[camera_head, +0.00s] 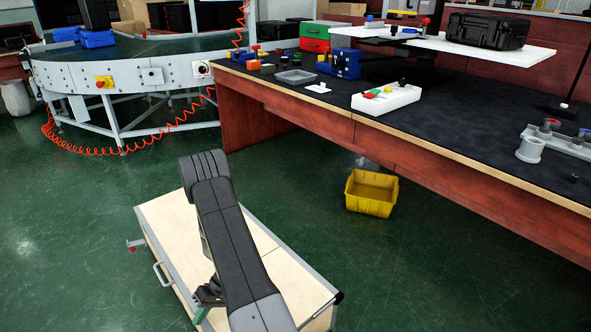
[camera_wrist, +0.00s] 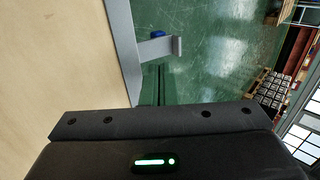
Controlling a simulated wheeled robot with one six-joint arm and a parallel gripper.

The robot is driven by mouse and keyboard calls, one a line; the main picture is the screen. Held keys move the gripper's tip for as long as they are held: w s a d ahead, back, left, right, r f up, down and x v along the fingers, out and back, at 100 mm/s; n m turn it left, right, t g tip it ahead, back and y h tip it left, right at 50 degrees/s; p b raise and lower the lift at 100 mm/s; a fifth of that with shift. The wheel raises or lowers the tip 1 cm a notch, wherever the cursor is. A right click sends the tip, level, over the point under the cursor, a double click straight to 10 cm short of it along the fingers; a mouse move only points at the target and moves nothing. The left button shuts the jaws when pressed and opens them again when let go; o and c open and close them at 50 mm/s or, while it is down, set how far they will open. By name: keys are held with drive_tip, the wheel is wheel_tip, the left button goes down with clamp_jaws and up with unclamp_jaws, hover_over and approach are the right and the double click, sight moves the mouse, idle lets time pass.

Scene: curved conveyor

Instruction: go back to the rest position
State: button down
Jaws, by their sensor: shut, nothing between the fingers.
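My gripper (camera_wrist: 158,118) shows in the wrist view as a dark body with a green light across the bottom of the picture. It is shut and holds nothing. The pale top of a wooden cart (camera_wrist: 60,60) fills the left of that view, with its grey metal edge beside the gripper. In the head view my dark arm is folded over the same wooden cart (camera_head: 177,214), and its elbow is raised. The gripper cannot be made out clearly there, behind or below the arm.
A yellow bin (camera_head: 371,193) stands on the green floor right of the cart. A long workbench (camera_head: 440,130) with a white button box (camera_head: 386,98) runs along the right. A curved conveyor (camera_head: 130,74) with a hanging red coiled cable is at the back left. Floor left of the cart is clear.

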drive_tip(key=p+v, duration=0.2)
drive_tip(key=v, duration=0.6)
drive_tip(key=shift+w+d+r, duration=0.15)
drive_tip(key=shift+d+r, duration=0.05)
drive_tip(key=shift+d, duration=0.1)
